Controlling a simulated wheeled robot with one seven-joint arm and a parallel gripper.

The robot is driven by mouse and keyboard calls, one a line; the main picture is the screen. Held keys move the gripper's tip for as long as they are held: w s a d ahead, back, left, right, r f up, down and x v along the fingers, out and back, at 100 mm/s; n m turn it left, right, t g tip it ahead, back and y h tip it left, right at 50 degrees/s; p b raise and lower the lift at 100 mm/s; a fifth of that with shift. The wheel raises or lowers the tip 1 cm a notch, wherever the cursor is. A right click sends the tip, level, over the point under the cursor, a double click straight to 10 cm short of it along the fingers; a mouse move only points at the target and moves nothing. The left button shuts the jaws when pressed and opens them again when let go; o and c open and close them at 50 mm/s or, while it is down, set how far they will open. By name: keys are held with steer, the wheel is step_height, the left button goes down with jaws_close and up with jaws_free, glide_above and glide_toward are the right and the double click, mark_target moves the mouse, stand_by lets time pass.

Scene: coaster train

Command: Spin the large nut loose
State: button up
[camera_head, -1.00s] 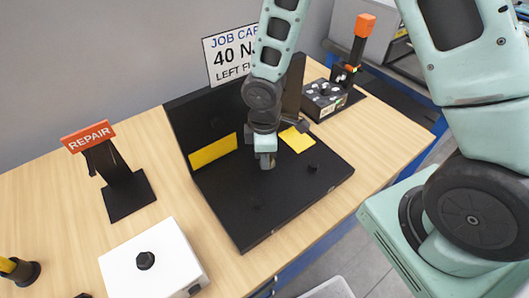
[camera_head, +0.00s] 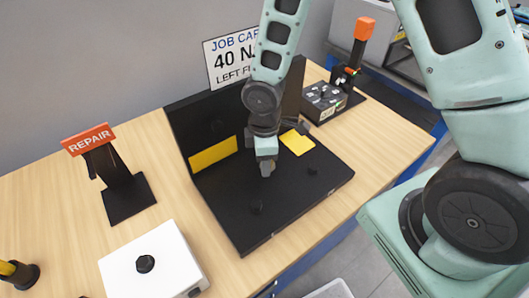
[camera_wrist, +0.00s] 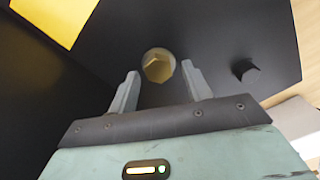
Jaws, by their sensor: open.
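The large nut (camera_wrist: 158,66) is a brass-coloured hexagon on a pale round piece against a black surface. In the wrist view it sits just beyond my fingertips, roughly centred between them. My gripper (camera_wrist: 161,82) is open, with one finger to each side and nothing held. In the head view my gripper (camera_head: 266,168) points down over the black fixture (camera_head: 225,200); the large nut cannot be made out there.
A small black hexagonal knob (camera_wrist: 245,71) stands right of the nut. The fixture carries yellow patches (camera_head: 213,153). A REPAIR sign (camera_head: 88,138), a white box (camera_head: 178,258) and a black control box (camera_head: 322,100) stand around it on the wooden table.

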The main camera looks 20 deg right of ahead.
step_height(320, 180, up, 17)
steer(key=p, duration=0.1)
steer(key=shift+r, duration=0.2)
stand_by(0.6)
steer(key=s+a+r+m, duration=0.1)
steer(key=s+a+m, duration=0.1)
steer(key=s, duration=0.6)
steer(key=s+a+m+b, duration=0.1)
steer(key=s+a+m, duration=0.2)
steer(key=s, duration=0.5)
steer(key=shift+s+a+r+m+y, duration=0.15)
steer(key=shift+s+r+m+y, duration=0.2)
steer(key=shift+m, duration=0.15)
